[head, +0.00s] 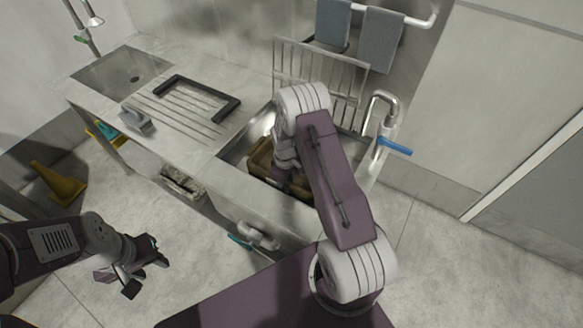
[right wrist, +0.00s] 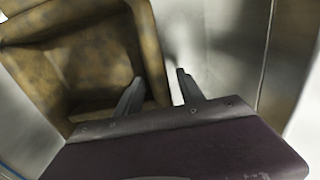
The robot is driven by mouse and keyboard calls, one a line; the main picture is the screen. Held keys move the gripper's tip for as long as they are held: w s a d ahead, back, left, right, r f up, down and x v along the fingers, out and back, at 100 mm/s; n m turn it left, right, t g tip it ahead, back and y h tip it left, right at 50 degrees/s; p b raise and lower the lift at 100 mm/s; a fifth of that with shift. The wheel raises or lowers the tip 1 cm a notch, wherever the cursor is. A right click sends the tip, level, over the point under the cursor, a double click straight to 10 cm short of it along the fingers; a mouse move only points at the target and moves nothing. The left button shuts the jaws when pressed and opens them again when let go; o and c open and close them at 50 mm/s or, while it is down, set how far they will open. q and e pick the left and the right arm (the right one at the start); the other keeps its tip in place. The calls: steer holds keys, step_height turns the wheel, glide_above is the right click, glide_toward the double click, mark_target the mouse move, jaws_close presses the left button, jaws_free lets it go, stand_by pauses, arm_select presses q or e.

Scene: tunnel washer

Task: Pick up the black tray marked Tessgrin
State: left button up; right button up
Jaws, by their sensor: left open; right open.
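A brown, mottled tray (head: 261,158) sits in the right sink basin in the head view, partly covered by my right arm. I see no black tray and can read no Tessgrin mark. In the right wrist view the tray (right wrist: 149,45) fills the left side, its inside partly in dark shadow. My right gripper (right wrist: 160,77) is open, one finger over the tray's inside and the other beyond its wall. I cannot tell whether they touch it. My left gripper (head: 146,272) is open and empty, over the floor at lower left, apart from the counter.
A black U-shaped frame (head: 203,82) and a grey item (head: 135,120) lie on the drainboard. A wire rack (head: 345,75) stands behind the basin, and a tap with a blue lever (head: 394,147) rises at its right.

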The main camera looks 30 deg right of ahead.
steer(key=shift+f, duration=0.25)
jaws_close()
step_height(320, 180, up, 10)
steer(key=shift+r+p, duration=0.1)
steer(key=shift+p, duration=0.25)
